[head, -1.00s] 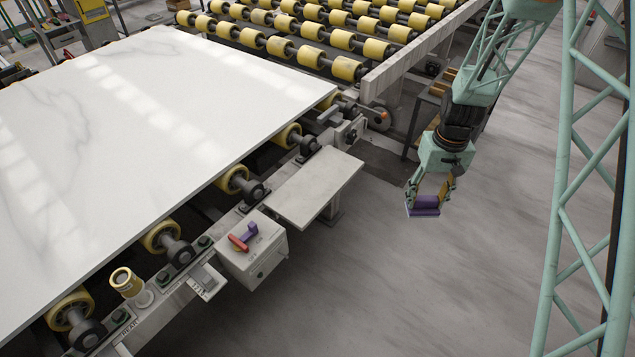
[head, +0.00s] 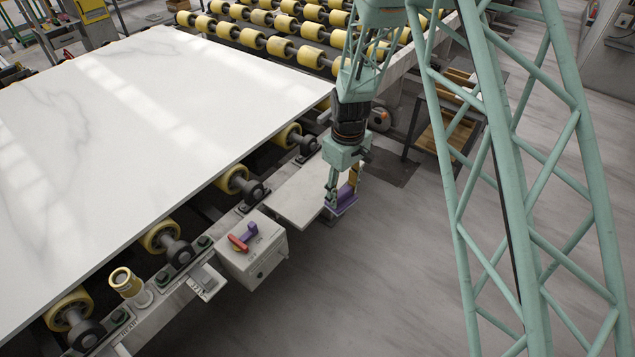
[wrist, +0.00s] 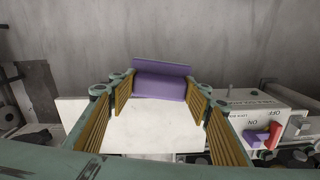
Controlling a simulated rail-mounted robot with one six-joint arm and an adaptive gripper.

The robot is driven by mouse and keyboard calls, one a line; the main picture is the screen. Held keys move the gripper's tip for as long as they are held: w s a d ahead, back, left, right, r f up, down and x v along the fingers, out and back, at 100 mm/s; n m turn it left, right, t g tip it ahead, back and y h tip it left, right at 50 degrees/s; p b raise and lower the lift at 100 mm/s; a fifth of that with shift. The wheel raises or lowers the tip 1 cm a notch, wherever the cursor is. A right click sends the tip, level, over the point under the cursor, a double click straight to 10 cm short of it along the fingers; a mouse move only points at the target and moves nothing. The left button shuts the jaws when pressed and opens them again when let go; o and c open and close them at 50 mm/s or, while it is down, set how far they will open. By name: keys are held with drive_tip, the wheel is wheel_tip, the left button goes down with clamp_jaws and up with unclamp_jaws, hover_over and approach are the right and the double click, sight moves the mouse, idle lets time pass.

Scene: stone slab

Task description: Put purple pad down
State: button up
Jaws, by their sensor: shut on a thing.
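The purple pad (head: 345,197) is a block with a flat plate under it, held between the fingers of my gripper (head: 341,191). In the wrist view the pad (wrist: 160,85) sits between the yellow ribbed fingertips. In the head view the pad is at the right edge of the pale flat shelf (head: 290,195); its gap above the shelf level cannot be judged. In the wrist view the shelf (wrist: 140,128) shows below and between the fingers, with the pad beyond its edge over the grey floor. The pad's underside is hidden.
A switch box (head: 252,250) with a red and purple knob stands next to the shelf's near end. The large white slab (head: 150,120) lies on yellow rollers to the left. Most of the shelf is bare. Open floor lies to the right.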

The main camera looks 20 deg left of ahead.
drive_tip(key=s+a+n, duration=0.2)
drive_tip(key=a, duration=0.3)
drive_tip(key=shift+a+f, duration=0.3)
drive_tip(key=shift+f, duration=0.05)
drive_tip(key=w+a, duration=0.2)
drive_tip(key=w, duration=0.2)
drive_tip(key=w+a+f, duration=0.1)
drive_tip(key=w+a, duration=0.1)
drive_tip(key=w, duration=0.3)
drive_tip(key=w+a+b, duration=0.1)
drive_tip(key=w+a, duration=0.1)
drive_tip(key=w, duration=0.2)
drive_tip(key=shift+w+a+f, duration=0.25)
drive_tip(key=shift+w+a, duration=0.15)
drive_tip(key=shift+w+a, duration=0.1)
drive_tip(key=shift+w, duration=0.15)
drive_tip(key=shift+f+b, duration=0.4)
drive_tip(key=shift+f, duration=1.4)
drive_tip(key=shift+f, duration=0.1)
